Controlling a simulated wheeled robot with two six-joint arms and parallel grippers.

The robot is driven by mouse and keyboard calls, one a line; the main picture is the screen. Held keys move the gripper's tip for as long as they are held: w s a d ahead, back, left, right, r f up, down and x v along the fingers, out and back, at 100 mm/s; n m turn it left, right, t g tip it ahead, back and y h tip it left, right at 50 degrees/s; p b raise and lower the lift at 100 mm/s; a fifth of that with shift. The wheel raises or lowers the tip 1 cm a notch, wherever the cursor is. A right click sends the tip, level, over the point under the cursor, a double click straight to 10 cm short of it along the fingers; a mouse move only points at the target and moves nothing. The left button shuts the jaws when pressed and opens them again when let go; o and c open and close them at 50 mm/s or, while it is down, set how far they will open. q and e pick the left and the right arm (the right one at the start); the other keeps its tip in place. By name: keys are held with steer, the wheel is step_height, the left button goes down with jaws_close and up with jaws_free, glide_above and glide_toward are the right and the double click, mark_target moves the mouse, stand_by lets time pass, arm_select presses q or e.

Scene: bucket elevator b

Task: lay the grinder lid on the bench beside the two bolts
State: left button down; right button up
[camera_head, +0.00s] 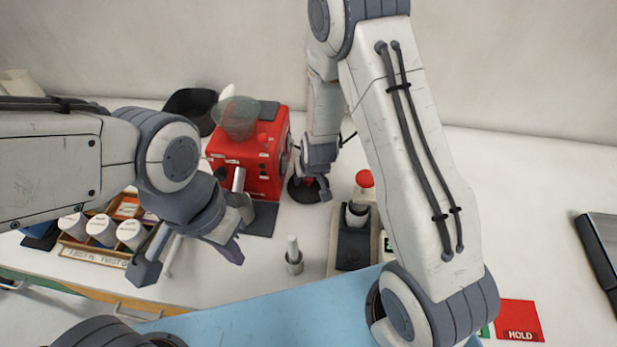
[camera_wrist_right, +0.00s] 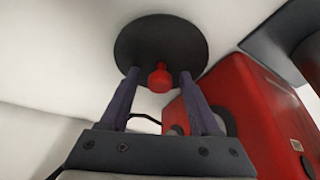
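A dark round disc with a red knob, which looks like the grinder lid (camera_wrist_right: 140,48), is in the right wrist view. In the head view the lid (camera_head: 296,190) shows partly behind my right gripper (camera_head: 318,190), on or just above the white bench. In the right wrist view my right gripper (camera_wrist_right: 158,80) is open, one finger on each side of the knob, with gaps. My left gripper (camera_head: 190,262) is open and empty, above the bench in front of the red machine. I cannot make out the two bolts.
The red machine (camera_head: 265,150) with a translucent hopper (camera_head: 237,117) stands left of the lid. The bench at right is mostly clear.

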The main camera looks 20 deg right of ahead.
mark_target(310, 189)
steer(key=shift+r, duration=0.1)
steer(key=shift+r, duration=0.2)
steer(key=v, duration=0.4)
steer(key=shift+r, duration=0.15)
steer(key=s+a+r+n+g+y+p, duration=0.1)
steer(key=s+a+r+n+p, duration=0.1)
steer(key=s+a+r, duration=0.4)
steer(key=s+a+r+n+g+y+p, duration=0.1)
steer(key=s+a+r, duration=0.25)
steer(key=r, duration=0.35)
steer(key=s+r+n+g+h, duration=0.1)
steer(key=s+r+n, duration=0.3)
steer(key=s, duration=1.1)
step_height(310, 189, up, 3)
steer(key=shift+s+d+r+g, duration=0.25)
steer(key=shift+s+g, duration=0.1)
steer(key=shift+g, duration=0.35)
